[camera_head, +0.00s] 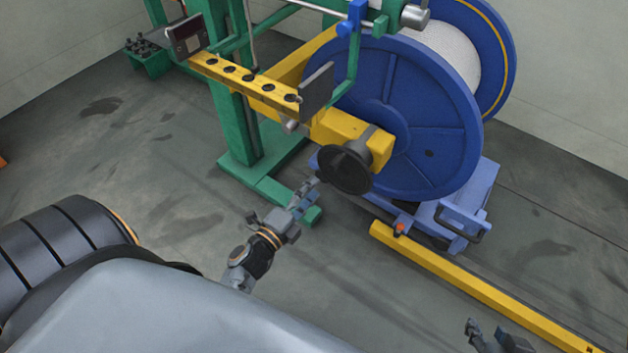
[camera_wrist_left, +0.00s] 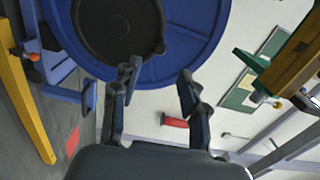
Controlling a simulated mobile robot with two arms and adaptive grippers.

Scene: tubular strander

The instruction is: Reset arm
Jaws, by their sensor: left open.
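My left gripper (camera_head: 308,187) reaches up from the lower middle, close to a black round handwheel (camera_head: 345,168) on the yellow arm of the machine. In the left wrist view the fingers of the left gripper (camera_wrist_left: 158,84) are apart with nothing between them. The black handwheel (camera_wrist_left: 118,25) shows there above the left finger, in front of the blue reel flange (camera_wrist_left: 190,40). Whether a finger touches the wheel I cannot tell. My right gripper (camera_head: 474,334) shows partly at the bottom right, over the floor; its jaw opening is unclear.
A large blue reel (camera_head: 410,120) with white windings stands behind the handwheel. A green post (camera_head: 235,120) carries a yellow bar with several black knobs (camera_head: 245,77). A yellow floor rail (camera_head: 470,285) runs to the lower right.

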